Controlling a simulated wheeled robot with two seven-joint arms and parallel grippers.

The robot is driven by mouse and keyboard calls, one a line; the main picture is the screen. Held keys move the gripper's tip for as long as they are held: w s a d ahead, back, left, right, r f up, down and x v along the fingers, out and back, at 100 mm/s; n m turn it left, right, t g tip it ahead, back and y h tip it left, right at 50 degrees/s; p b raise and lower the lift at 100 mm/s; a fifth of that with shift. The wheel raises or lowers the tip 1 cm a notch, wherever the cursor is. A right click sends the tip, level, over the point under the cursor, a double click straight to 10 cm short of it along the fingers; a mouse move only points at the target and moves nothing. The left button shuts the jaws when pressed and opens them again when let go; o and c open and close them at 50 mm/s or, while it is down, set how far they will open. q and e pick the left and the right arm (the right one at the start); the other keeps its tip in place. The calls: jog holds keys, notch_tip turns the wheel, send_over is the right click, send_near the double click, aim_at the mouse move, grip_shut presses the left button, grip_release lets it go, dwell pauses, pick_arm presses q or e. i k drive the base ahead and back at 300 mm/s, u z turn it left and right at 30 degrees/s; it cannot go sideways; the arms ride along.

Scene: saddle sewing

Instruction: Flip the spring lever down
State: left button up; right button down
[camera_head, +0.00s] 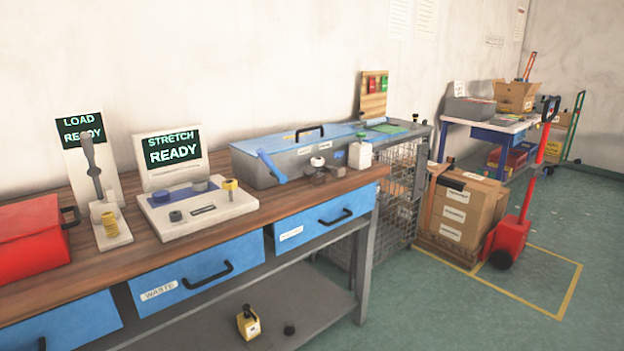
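A grey lever (91,163) stands nearly upright on a small white stand (112,238) at the left of the bench, in front of a sign (84,134) reading "LOAD READY". A blue lever-like bar (271,166) slants down across the front of the long grey-blue box (252,172). I cannot tell from labels which of these is the spring lever. Neither of my grippers is in view.
A red box (32,235) is left of the stand. A white station (200,212) with a "STRETCH READY" screen (174,151) is to its right. The wooden bench (165,257) has blue drawers. A red pallet jack (512,236) and cartons (462,214) stand on the floor at right.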

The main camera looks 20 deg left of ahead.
aim_at(87, 146)
jog(key=u, duration=1.1)
jog(key=i, duration=1.05)
jog(key=u, duration=0.9)
